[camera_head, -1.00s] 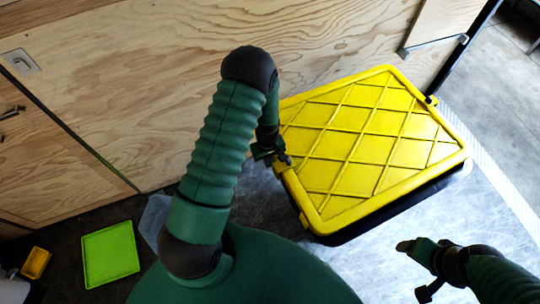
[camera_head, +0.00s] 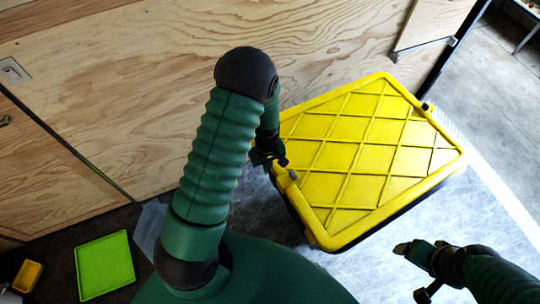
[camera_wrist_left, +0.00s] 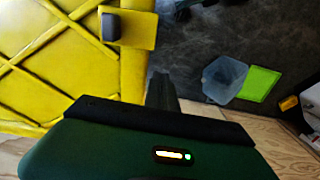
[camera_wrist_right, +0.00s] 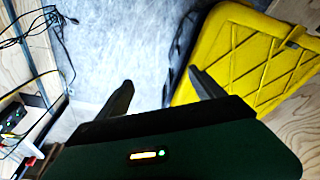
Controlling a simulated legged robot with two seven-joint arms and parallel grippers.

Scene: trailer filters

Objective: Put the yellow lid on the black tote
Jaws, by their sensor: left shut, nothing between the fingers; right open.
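The yellow lid (camera_head: 365,155), with raised diagonal ribs, lies over the black tote (camera_head: 292,208) beside the plywood cabinet. Dark tote wall shows under the lid's lower left and lower right edges. I cannot tell whether the lid is seated all round. My left gripper (camera_head: 281,160) is shut and empty, close beside the lid's left edge at a latch tab; contact is unclear. The lid also shows in the left wrist view (camera_wrist_left: 65,55) and the right wrist view (camera_wrist_right: 235,60). My right gripper (camera_wrist_right: 160,78) is open and empty, apart from the lid, at its lower right.
The plywood cabinet (camera_head: 130,90) stands behind the tote. A green tray (camera_head: 104,265), a small yellow bin (camera_head: 27,275) and a translucent container (camera_wrist_left: 224,78) are on the floor at left. Cables (camera_wrist_right: 50,30) lie at the left of the right wrist view. Floor right of the tote is clear.

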